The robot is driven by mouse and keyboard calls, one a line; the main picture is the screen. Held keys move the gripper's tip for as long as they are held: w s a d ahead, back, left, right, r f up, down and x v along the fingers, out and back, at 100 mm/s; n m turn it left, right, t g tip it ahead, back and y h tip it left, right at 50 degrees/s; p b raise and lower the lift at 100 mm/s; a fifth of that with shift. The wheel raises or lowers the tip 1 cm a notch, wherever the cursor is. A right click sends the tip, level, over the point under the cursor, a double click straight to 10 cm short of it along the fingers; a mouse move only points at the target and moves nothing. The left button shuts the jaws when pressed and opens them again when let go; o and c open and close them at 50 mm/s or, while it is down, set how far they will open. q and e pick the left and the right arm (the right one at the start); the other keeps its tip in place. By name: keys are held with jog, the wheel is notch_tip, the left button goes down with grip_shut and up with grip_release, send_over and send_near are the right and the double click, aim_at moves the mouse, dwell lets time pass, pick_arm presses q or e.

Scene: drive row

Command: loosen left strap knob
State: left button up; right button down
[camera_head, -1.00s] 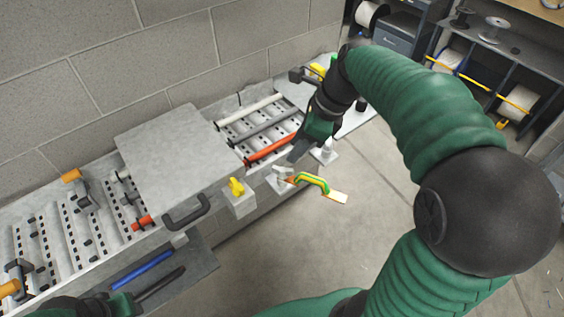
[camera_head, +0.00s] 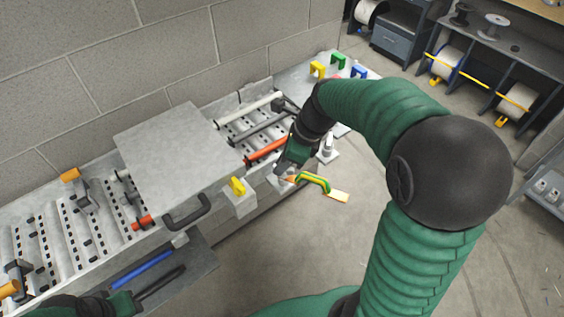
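A yellow knob (camera_head: 237,186) sits on a pale block at the front edge of the roller bench, right of the grey plate. I cannot tell whether it is the strap knob. A green and yellow handle (camera_head: 313,180) with an orange and white tag sticks out from the bench further right. My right gripper (camera_head: 282,170) points down just left of this handle, over a small pale fitting that it partly hides. Whether its fingers touch anything is unclear. My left gripper (camera_head: 170,280) is at the lower left, with dark fingers over a grey shelf; their gap is unclear.
A grey plate (camera_head: 172,150) with a black handle (camera_head: 187,213) covers the middle rollers. Red (camera_head: 266,148) and white (camera_head: 250,109) bars lie right of it. A blue bar (camera_head: 142,270) lies on the low shelf. Floor in front is clear.

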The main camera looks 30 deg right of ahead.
jog(key=shift+r, duration=0.1)
dwell(0.3)
jog(key=shift+r+n+g+p, duration=0.15)
jog(key=shift+n+g+p, duration=0.15)
jog(key=shift+n+p, duration=0.65)
jog(key=n+g+y+p, duration=0.1)
jog(key=n+p, duration=0.1)
jog(key=n, duration=0.1)
jog(key=shift+r+n+p, duration=0.1)
jog(key=shift+n+p, duration=0.15)
jog(key=shift+p, duration=0.1)
jog(key=n+g+p, duration=0.1)
jog(key=n+p, duration=0.1)
jog(key=n, duration=0.1)
jog(key=n+g+p, duration=0.1)
jog(key=n+p, duration=0.1)
jog(key=n, duration=0.1)
jog(key=shift+g, duration=0.3)
jog(key=n+p, duration=0.1)
jog(key=n, duration=0.1)
jog(key=n+g+p, duration=0.1)
jog(key=n+p, duration=0.1)
jog(key=shift+n+g+h, duration=0.3)
jog(key=shift+n, duration=0.1)
jog(key=shift+s+d+n+g+h+p, duration=0.1)
jog(key=shift+n+g+h+p, duration=0.45)
jog(key=shift+n, duration=1.25)
jog(key=shift+f, duration=0.2)
